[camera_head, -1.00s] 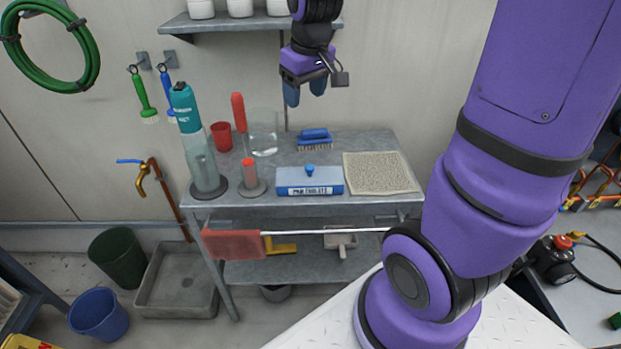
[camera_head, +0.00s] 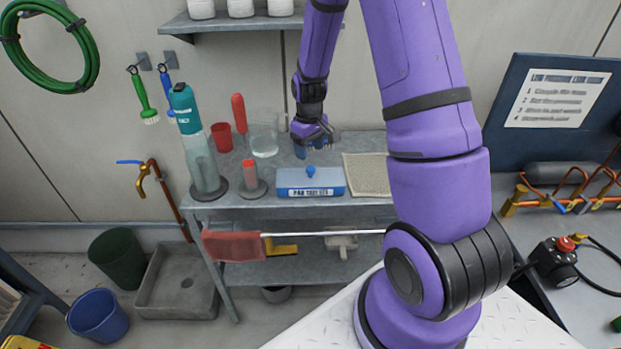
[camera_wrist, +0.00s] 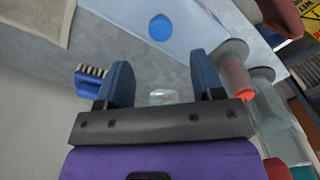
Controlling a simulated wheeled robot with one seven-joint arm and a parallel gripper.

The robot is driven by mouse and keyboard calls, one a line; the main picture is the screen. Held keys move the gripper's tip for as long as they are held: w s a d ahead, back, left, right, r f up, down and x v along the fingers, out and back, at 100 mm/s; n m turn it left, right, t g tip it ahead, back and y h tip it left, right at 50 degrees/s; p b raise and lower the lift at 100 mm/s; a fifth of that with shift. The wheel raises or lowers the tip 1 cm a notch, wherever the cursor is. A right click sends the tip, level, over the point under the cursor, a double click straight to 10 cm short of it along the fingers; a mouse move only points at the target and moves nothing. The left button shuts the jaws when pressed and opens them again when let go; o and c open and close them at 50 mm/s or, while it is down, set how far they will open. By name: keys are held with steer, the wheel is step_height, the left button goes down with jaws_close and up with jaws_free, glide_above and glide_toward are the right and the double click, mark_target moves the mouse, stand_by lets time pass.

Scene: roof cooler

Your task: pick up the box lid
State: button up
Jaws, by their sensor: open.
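The box lid (camera_head: 298,175) is a pale blue top with a round blue knob (camera_head: 310,171), on a blue labelled box (camera_head: 312,191) near the front of the grey bench. In the wrist view the lid (camera_wrist: 195,32) and its knob are at the top, beyond the fingertips. My gripper (camera_head: 314,149) is just behind the box, pointing down, apart from the knob. In the wrist view my gripper (camera_wrist: 163,78) has its two blue fingers spread with nothing held between them. My wrist partly hides the brush in the head view.
The scrubbing brush (camera_wrist: 90,80) lies beside one finger. A beige mat (camera_head: 368,174) lies right of the box. A shelf (camera_head: 235,22) is above.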

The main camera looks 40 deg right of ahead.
mark_target(310, 168)
steer(key=shift+s+f, duration=0.15)
steer(key=shift+f, duration=1.7)
steer(key=shift+s+f, duration=0.1)
steer(key=shift+f, duration=1.75)
steer(key=c, duration=1)
